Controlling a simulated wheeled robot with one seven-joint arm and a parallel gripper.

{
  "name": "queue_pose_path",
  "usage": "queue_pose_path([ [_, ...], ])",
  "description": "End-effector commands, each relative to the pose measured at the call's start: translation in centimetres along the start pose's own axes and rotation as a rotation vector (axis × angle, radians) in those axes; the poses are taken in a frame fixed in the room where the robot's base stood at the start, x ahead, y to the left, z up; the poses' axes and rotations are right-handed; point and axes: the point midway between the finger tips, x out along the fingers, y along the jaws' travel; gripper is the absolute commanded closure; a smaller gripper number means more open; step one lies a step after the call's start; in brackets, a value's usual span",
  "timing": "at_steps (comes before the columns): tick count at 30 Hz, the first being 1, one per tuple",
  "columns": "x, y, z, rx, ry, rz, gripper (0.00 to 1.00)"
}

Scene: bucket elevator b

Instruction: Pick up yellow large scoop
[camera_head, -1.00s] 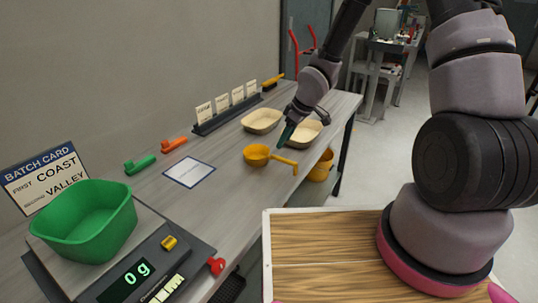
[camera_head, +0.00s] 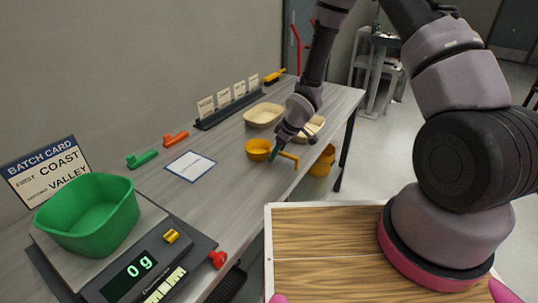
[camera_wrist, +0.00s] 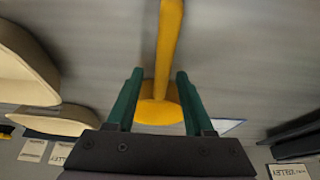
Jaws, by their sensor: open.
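The yellow large scoop (camera_head: 257,150) lies on the grey bench, its round bowl to the left and its handle pointing right toward the bench's front edge. In the wrist view its handle (camera_wrist: 169,38) runs up the picture, and its bowl (camera_wrist: 158,108) shows between the fingers. My gripper (camera_head: 273,156) is open, with green fingers, just above or beside the scoop. In the wrist view its two fingers (camera_wrist: 155,78) stand on either side of the scoop, with a gap on each side. I cannot tell the exact height above the bench.
Two cream bowls (camera_head: 264,115) lie close behind my gripper. Green (camera_head: 142,158) and orange (camera_head: 176,138) scoops lie along the wall, near a white card (camera_head: 190,166). A green tub (camera_head: 88,213) sits on the scale (camera_head: 180,262). A yellow bucket (camera_head: 322,162) shows beyond the bench edge.

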Motion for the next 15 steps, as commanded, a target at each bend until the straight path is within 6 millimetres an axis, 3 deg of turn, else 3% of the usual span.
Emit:
queue_pose_path([
  [2,-0.02,0.0,0.01,0.0,0.0,0.0,0.51],
  [3,-0.02,0.0,0.01,0.0,0.0,0.0,0.67],
  [6,-0.03,0.0,0.01,0.0,0.0,0.0,1.0],
  [15,-0.06,0.01,0.0,0.001,0.0,0.0,1.0],
])
